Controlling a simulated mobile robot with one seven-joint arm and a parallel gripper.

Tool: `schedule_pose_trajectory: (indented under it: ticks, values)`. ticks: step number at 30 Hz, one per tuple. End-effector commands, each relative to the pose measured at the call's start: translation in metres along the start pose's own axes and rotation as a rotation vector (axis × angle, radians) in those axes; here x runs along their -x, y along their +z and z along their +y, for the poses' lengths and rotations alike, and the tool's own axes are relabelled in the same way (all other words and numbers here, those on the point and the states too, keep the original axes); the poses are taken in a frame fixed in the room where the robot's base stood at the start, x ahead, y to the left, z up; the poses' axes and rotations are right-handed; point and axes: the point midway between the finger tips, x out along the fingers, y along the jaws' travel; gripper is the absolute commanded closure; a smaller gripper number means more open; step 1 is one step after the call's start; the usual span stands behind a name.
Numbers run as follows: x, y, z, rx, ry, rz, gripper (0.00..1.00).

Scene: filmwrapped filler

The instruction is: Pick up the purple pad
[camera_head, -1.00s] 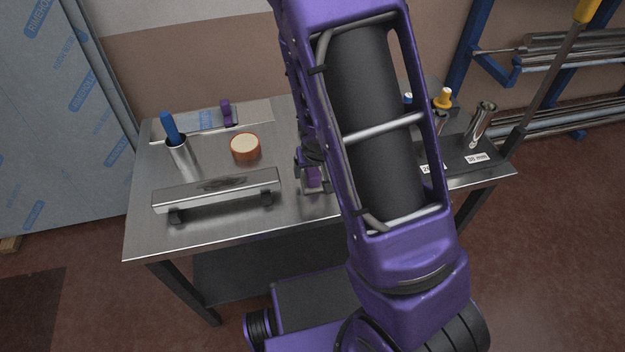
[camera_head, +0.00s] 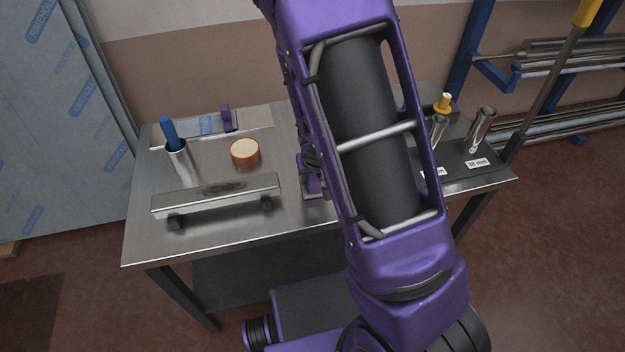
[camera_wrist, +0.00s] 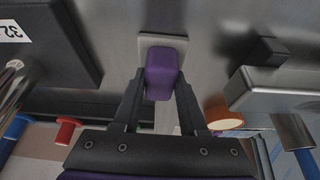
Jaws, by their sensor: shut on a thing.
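The purple pad (camera_wrist: 162,72) is a small block with rounded edges in the wrist view, with a pale grey square plate (camera_wrist: 150,45) just beyond it. My gripper (camera_wrist: 161,82) is shut on the purple pad, with one dark finger on each side. In the head view the purple pad (camera_head: 313,182) shows only in part beside my arm, over the right half of the steel table (camera_head: 230,235). My arm hides most of the gripper there. I cannot tell whether the pad and plate touch the table.
A steel bar (camera_head: 215,196) on black feet, an orange-rimmed roll (camera_head: 245,152) and a tube with a blue handle (camera_head: 178,155) stand left of my gripper. A flat plate with a purple handle (camera_head: 226,118) lies behind. Chrome tubes (camera_head: 482,128) stand on a dark labelled base at right.

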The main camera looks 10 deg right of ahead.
Motion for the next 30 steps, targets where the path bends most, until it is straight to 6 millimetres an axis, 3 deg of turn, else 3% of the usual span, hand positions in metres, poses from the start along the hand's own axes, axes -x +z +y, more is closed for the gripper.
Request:
schedule_pose_trajectory:
  ticks: [5, 18, 30]
  values:
    - [0.011, -0.005, 0.000, -0.001, -0.002, 0.002, 1.00]
    - [0.081, -0.034, 0.001, -0.004, 0.000, 0.002, 1.00]
    - [0.092, -0.038, 0.000, 0.000, 0.000, 0.000, 1.00]
